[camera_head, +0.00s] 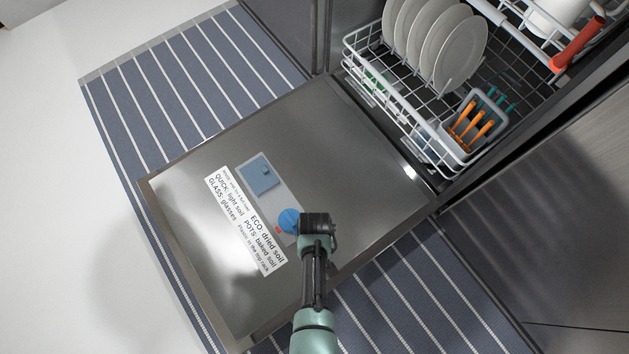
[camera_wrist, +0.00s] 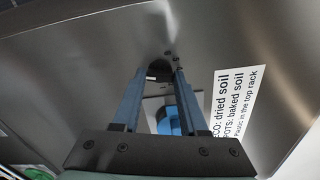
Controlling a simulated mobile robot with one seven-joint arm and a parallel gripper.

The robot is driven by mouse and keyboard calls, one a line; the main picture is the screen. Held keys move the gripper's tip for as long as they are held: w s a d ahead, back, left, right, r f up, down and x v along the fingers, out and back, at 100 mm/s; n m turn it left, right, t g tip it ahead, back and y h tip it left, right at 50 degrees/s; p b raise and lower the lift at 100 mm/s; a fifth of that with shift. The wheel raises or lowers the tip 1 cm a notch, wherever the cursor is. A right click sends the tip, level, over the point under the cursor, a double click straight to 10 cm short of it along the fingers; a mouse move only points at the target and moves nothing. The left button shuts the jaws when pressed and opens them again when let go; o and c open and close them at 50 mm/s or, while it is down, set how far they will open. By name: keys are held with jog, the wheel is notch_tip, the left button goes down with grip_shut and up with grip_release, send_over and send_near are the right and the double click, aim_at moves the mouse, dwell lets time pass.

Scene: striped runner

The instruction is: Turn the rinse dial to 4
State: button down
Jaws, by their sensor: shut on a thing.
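A blue square dispenser lid (camera_head: 259,175) lies up and left of the dial. A white label (camera_head: 243,215) with printed text runs along the panel. The lower rack (camera_head: 400,112) holds plates (camera_head: 462,52) and a cutlery basket (camera_head: 472,124). A striped runner (camera_head: 180,80) lies under the door.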

jog(key=shift+n+p, duration=0.3)
jog(key=shift+n, duration=0.9)
jog(key=shift+c, duration=2.2)
grip_release()
jog(key=shift+r, duration=0.1)
notch_tip(320, 180, up, 13)
jog(key=p, duration=0.9)
